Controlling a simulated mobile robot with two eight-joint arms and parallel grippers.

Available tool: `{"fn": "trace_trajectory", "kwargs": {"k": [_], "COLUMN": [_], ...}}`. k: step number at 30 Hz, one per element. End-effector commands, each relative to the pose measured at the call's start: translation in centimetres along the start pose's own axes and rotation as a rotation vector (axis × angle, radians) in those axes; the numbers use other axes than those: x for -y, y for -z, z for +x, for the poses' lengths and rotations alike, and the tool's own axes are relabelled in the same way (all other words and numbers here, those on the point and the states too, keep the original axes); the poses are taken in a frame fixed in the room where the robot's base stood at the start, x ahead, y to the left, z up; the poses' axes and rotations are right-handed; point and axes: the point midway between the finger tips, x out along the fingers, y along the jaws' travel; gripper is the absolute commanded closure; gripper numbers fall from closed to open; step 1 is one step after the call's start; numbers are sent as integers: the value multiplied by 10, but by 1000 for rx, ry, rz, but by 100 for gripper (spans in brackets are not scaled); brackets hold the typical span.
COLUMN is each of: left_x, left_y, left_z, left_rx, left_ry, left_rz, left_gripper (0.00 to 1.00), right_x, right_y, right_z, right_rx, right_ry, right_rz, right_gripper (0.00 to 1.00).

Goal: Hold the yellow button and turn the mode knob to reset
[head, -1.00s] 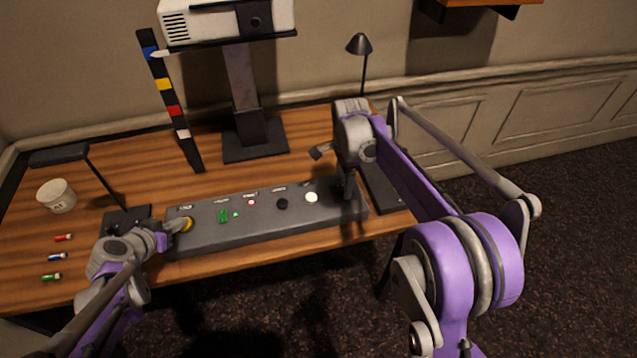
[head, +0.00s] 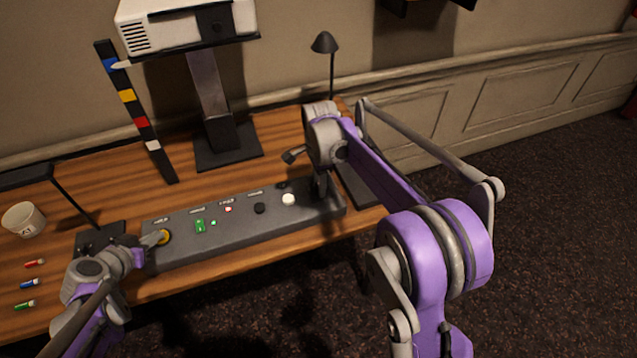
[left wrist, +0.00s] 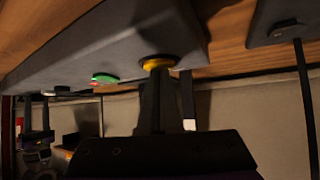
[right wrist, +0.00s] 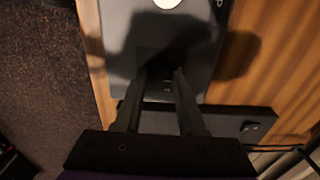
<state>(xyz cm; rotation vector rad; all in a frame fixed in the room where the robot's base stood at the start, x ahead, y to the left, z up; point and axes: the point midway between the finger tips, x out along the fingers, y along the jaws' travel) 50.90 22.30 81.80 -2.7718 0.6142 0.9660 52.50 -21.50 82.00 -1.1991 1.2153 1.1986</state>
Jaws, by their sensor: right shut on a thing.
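The grey control panel (head: 215,240) lies along the desk's front. The yellow button (head: 165,237) is at its left end and also shows in the left wrist view (left wrist: 158,62). My left gripper (head: 157,239) has its fingertips at the yellow button, apparently touching it; its jaw gap is unclear. My right gripper (head: 320,192) points down at the panel's right end. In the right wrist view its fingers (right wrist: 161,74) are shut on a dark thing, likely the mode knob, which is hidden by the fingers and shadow.
The panel also carries a green switch (head: 200,226), a small red light (head: 228,209), a black knob (head: 260,208) and a white button (head: 288,200). A projector stand (head: 228,158) and a lamp (head: 325,43) stand behind.

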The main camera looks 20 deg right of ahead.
Motion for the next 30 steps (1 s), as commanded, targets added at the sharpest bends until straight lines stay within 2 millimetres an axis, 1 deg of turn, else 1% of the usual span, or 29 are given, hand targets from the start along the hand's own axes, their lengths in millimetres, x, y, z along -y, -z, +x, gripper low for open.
{"fn": "trace_trajectory", "kwargs": {"k": [6,15,17,21,23,30], "left_x": [0,0,0,0,0,0], "left_y": [0,0,0,0,0,0], "left_z": [0,0,0,0,0,0], "left_rx": [0,0,0,0,0,0], "left_ry": [0,0,0,0,0,0], "left_rz": [0,0,0,0,0,0], "left_gripper": [100,100,100,100,100,100], "right_x": [0,0,0,0,0,0], "right_y": [0,0,0,0,0,0], "right_z": [0,0,0,0,0,0], "right_rx": [0,0,0,0,0,0], "right_ry": [-1,-1,-1,-1,-1,-1], "right_rz": [184,212,244,378,415,428], "right_gripper": [96,96,96,96,96,96]}}
